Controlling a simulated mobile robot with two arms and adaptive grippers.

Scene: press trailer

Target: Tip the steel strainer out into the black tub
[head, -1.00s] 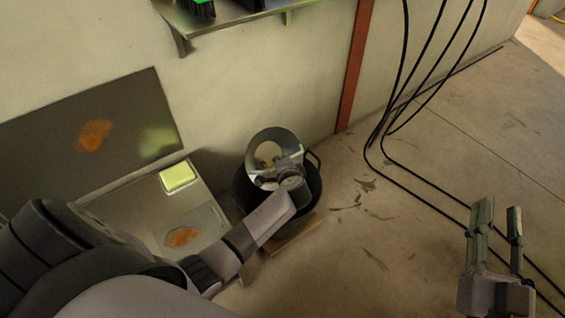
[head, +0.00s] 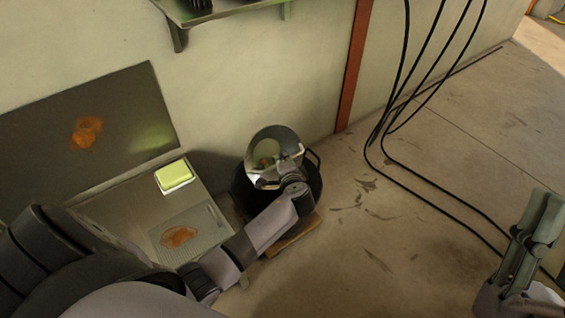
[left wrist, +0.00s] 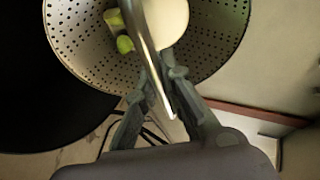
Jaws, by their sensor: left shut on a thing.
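The dark tub (left wrist: 40,112) is at the left there. My right gripper (head: 532,232) is off to the right, away from the tub; its finger gap is not clear.
A shelf (head: 225,10) sticks out from the wall above. Black cables (head: 425,199) hang and trail over the otherwise open floor at the right.

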